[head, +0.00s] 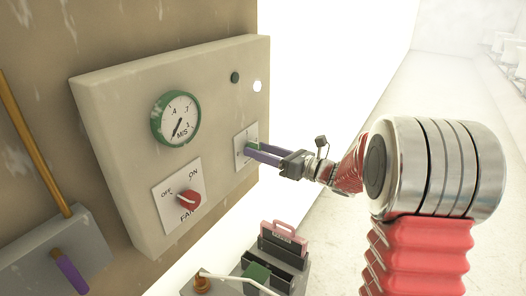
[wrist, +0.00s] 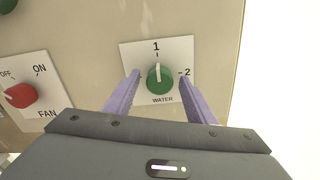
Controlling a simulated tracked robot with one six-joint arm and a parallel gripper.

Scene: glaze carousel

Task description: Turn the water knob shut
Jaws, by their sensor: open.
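The water knob is a green round knob (wrist: 160,80) on a white plate (wrist: 178,49) marked 1, 2 and WATER. Its white pointer stands upright, toward the 1. My gripper (wrist: 159,82) has its two purple fingers apart, one on each side of the knob. I cannot tell whether they touch it. In the head view my gripper (head: 250,150) reaches the panel from the right, and its fingers cover much of the water plate (head: 241,137); little of the knob shows there.
The beige panel (head: 110,105) also bears a green-rimmed gauge (head: 176,118) and a red fan knob (head: 188,200), left of the water plate. A purple-handled lever (head: 70,271) is at lower left. Dark holders with a pink-handled item (head: 284,236) stand below. Right of the panel is open.

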